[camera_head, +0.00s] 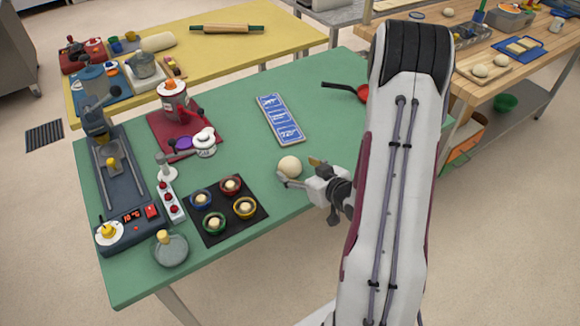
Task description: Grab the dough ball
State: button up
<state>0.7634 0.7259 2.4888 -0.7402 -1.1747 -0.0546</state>
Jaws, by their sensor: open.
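A pale, round dough ball (289,166) sits on the green table (240,110), right of the middle and near its front edge. My gripper (298,173) is open and low over the table, reaching in from the right. One finger shows on the near side of the ball and the other on its far right side. The ball appears to be at the mouth of the jaws. I cannot tell whether either finger touches it. My arm hides the right part of the green table.
A black mat (237,218) with several small bowls of dough lies left of the ball. A blue-and-white board (281,119) lies behind it, and a red ladle (350,91) behind right. Equipment crowds the table's left side. The table's middle is clear.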

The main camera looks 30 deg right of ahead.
aim_at(295, 167)
jog(key=shift+w, duration=0.1)
jog(key=shift+x, duration=2.5)
jog(key=c, duration=1.1)
